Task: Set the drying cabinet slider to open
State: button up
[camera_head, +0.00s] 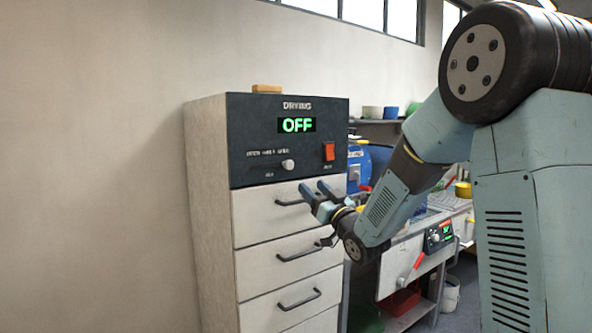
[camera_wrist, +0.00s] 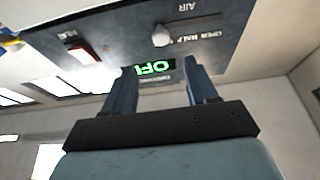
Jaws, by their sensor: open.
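The drying cabinet (camera_head: 207,200) stands left of centre with a dark top panel and a green display reading OFF (camera_head: 297,125). Its slider has a pale round knob (camera_head: 288,165), at the right end of the slot in the head view. In the upside-down wrist view, the knob (camera_wrist: 161,36) is beyond HALF, on the side away from OPEN. My gripper (camera_head: 314,188) is open and empty, before the top drawer, a little below and right of the knob. Both fingers (camera_wrist: 160,78) show in the wrist view, apart from the knob.
A red rocker switch (camera_head: 329,152) is right of the knob. Drawers with dark bar handles (camera_head: 299,252) lie below the panel. A small wooden block (camera_head: 267,88) rests on top. A workbench and a blue machine stand behind my arm. The wall side is clear.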

aim_at(291, 166)
jog(key=x, duration=1.1)
jog(key=shift+w+a, duration=0.15)
jog(key=shift+a, duration=0.1)
jog(key=shift+c, duration=0.5)
grip_shut()
